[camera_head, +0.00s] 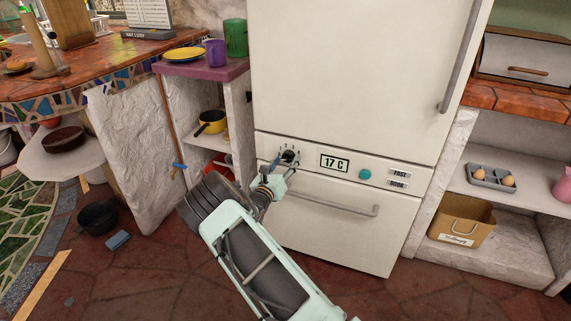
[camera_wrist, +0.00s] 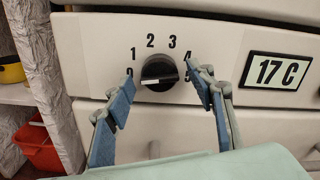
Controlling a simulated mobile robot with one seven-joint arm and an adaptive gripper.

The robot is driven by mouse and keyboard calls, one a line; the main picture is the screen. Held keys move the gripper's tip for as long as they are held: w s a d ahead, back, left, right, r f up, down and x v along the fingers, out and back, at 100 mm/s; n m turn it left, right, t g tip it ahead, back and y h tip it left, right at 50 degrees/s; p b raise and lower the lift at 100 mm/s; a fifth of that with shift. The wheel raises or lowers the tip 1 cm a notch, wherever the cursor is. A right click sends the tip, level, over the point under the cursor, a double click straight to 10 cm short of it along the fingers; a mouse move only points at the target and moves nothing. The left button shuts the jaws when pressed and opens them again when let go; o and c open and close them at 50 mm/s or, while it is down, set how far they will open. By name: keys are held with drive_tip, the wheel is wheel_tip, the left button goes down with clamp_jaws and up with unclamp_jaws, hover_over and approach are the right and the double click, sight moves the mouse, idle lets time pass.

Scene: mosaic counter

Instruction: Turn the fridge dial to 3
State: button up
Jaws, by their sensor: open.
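The fridge dial (camera_wrist: 160,70) is a round black knob with a white mark, in the middle of the wrist view. The mark points left, close to the 0. The numbers 1, 2, 3 (camera_wrist: 172,42) and 4 arc over it; the 0 and 5 are partly covered by my fingertips. My gripper (camera_wrist: 159,77) is open, with one blue-padded finger on each side of the dial. I cannot tell whether either finger touches it. In the head view my gripper (camera_head: 281,160) is at the dial (camera_head: 291,155) on the panel of the white fridge (camera_head: 340,70).
A display (camera_head: 334,163) reading 17 C, a teal button (camera_head: 364,174) and two labels sit right of the dial. A drawer handle (camera_head: 330,197) runs below. Shelves flank the fridge, with a red container (camera_wrist: 38,150) at left.

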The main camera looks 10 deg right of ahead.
drive_tip(key=c, duration=1.1)
drive_tip(key=shift+c, duration=0.2)
